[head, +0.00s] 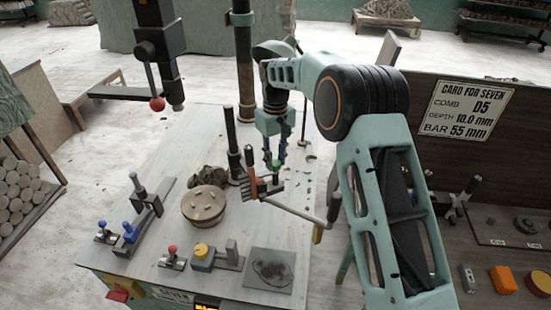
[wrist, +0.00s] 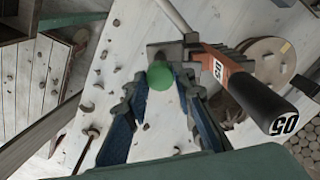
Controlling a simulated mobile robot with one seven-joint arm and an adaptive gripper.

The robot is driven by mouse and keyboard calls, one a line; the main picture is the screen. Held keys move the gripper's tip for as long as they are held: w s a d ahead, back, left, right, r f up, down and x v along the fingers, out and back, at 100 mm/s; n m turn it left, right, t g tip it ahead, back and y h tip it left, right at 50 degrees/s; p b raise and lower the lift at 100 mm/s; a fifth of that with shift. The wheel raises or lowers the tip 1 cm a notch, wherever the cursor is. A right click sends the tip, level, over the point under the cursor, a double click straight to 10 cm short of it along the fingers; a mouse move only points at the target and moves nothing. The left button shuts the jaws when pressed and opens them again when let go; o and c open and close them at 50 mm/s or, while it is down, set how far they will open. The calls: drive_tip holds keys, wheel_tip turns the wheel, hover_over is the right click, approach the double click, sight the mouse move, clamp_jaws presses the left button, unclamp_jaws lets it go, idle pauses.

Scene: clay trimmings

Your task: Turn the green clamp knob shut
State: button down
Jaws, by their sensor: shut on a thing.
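The green clamp knob (wrist: 160,75) is round and sits between the fingertips of my gripper (wrist: 161,84) in the wrist view. My gripper is shut on it, with a finger on each side. In the head view my gripper (head: 272,160) points down over the table, and the green knob (head: 276,164) shows small at its tips. The comb tool (head: 264,187) with an orange body is right beside the knob. In the wrist view its orange handle (wrist: 222,62) and dark end with a white label lie just to the right. The knob's underside and stem are hidden.
A grey bar (head: 300,212) with a dark upright grip reaches right from the comb. A round wooden disc (head: 204,206) and dark clay lump (head: 208,178) lie left. Blue, red and yellow-knobbed fixtures stand along the front. A dark post (head: 233,140) stands close left of my gripper.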

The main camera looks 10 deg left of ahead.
sight(276, 162)
drive_tip(key=shift+n, duration=0.5)
idle(0.3)
drive_tip(key=c, duration=1.6)
unclamp_jaws()
wheel_tip(276, 162, up, 12)
drive_tip(key=shift+r, duration=0.1)
